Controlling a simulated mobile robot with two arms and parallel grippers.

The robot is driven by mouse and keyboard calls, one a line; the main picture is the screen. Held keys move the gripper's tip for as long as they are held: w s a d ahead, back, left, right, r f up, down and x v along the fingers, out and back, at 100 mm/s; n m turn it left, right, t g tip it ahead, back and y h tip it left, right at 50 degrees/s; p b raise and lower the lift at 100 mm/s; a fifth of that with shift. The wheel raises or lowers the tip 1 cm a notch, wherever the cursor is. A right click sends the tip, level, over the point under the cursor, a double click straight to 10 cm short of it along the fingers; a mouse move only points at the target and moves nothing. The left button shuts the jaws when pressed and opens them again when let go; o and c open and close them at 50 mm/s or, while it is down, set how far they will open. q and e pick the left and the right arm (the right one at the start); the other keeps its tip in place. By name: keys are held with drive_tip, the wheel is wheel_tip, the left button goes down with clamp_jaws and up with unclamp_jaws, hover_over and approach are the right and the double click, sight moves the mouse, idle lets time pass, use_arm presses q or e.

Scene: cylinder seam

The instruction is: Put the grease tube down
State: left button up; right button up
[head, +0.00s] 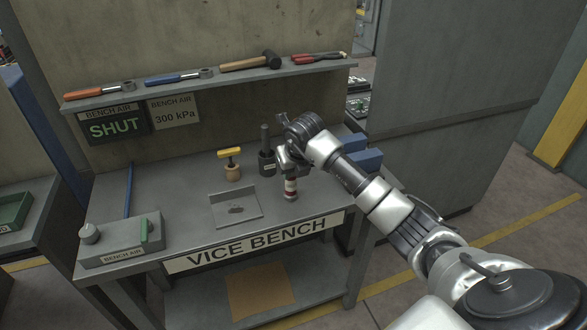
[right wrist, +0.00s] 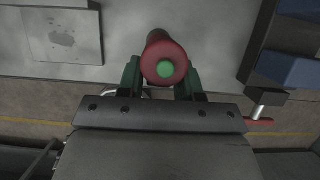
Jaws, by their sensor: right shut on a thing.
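My left gripper is not in view.
A grey tray (head: 235,210) with a dark smear is left of the tube. The blue-jawed vice (head: 365,158) is at right. The bench's front edge is close.

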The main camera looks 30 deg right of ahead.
drive_tip(key=shift+f, duration=0.15)
drive_tip(key=o, duration=1.1)
drive_tip(key=shift+c, duration=0.2)
drive_tip(key=shift+r, duration=0.25)
drive_tip(key=shift+s+r, duration=0.1)
drive_tip(key=shift+r, duration=0.2)
drive_tip(key=b+v, duration=0.2)
drive_tip(key=v, duration=0.9)
drive_tip(key=shift+s, duration=0.2)
drive_tip(key=shift+a+r, duration=0.1)
